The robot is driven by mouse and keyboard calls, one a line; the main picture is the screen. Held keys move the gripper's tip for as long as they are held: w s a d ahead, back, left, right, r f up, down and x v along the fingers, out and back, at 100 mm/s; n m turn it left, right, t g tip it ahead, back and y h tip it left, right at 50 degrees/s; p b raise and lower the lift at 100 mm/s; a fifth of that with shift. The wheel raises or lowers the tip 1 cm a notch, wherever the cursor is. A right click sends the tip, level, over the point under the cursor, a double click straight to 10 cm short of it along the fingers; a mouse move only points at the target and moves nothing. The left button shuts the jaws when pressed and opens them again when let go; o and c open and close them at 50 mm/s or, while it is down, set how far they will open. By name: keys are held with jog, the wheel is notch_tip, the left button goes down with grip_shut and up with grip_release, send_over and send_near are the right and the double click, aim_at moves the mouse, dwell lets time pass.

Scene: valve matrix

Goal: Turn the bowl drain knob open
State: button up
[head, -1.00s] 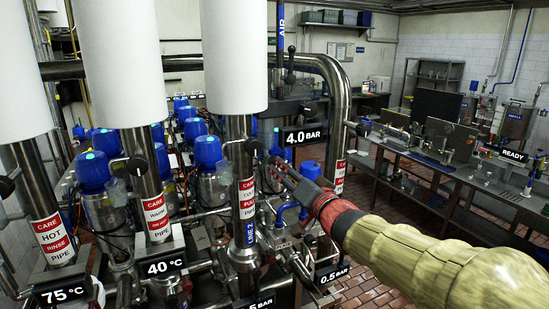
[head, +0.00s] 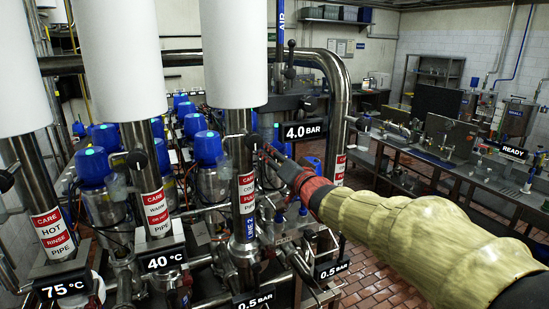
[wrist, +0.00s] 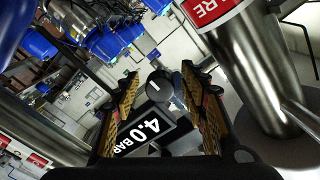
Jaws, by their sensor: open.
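A dark round knob (wrist: 158,88) with a white line on its face shows in the wrist view, beside the 4.0 BAR sign (wrist: 152,128). No label naming it as the bowl drain is readable. My gripper (wrist: 162,74) is open, with one finger on each side of the knob in that view. I cannot tell whether either finger touches it. In the head view my gripper (head: 267,152) is at the upright pipe, near a black knob (head: 253,141) and left of the 4.0 BAR sign (head: 303,131). The pipe and the gripper partly hide that spot.
A steel pipe with a red label (wrist: 250,70) stands close to the right finger in the wrist view. Blue-capped valves (head: 208,147) crowd the left in the head view. A bent steel pipe (head: 341,90) rises behind my arm. Open tiled floor (head: 375,262) lies at right.

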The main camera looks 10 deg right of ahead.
jog(key=shift+c, duration=1.1)
grip_shut()
jog(key=shift+n, duration=0.3)
jog(key=n+b, duration=0.2)
jog(key=n, duration=0.1)
jog(key=shift+f+n, duration=0.1)
jog(key=shift+n, duration=0.3)
jog(key=n+b, duration=0.2)
jog(key=n, duration=0.2)
jog(key=shift+n, duration=0.3)
jog(key=n+b, duration=0.2)
jog(key=n, duration=0.3)
jog(key=shift+n+b, duration=0.8)
jog(key=shift+n, duration=1.3)
